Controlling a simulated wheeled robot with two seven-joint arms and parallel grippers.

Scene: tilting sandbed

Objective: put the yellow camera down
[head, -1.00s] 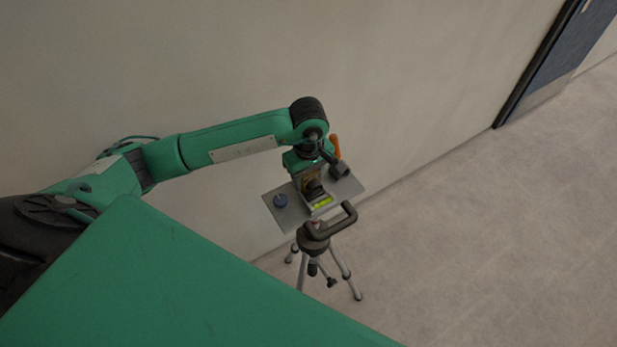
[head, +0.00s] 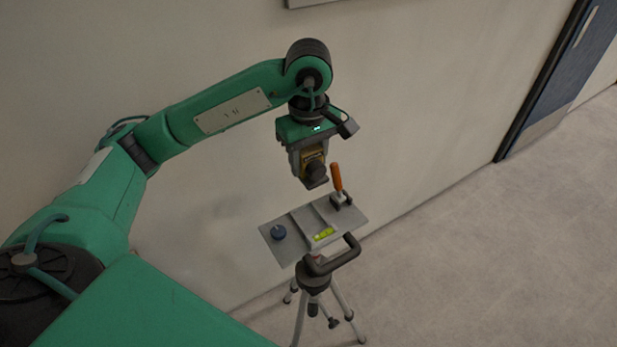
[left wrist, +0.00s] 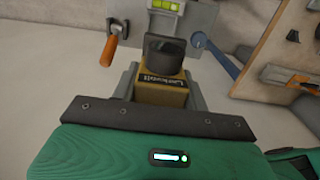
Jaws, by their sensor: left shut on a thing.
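The yellow camera (head: 311,156) with its black lens is held between the fingers of my left gripper (head: 308,162). In the head view it hangs clear above the grey plate (head: 293,247) on the tripod (head: 314,283). The left wrist view shows the camera's yellow body (left wrist: 160,93) and lens between the fingers, with the plate (left wrist: 192,22) beyond. My right gripper is not in view.
A black tripod handle (head: 335,258) sticks out at the plate's near side. A pale wall (head: 430,110) runs close behind the plate. Open floor (head: 500,250) lies to the right, with a blue door (head: 560,75) beyond. A tool board (left wrist: 283,50) shows in the left wrist view.

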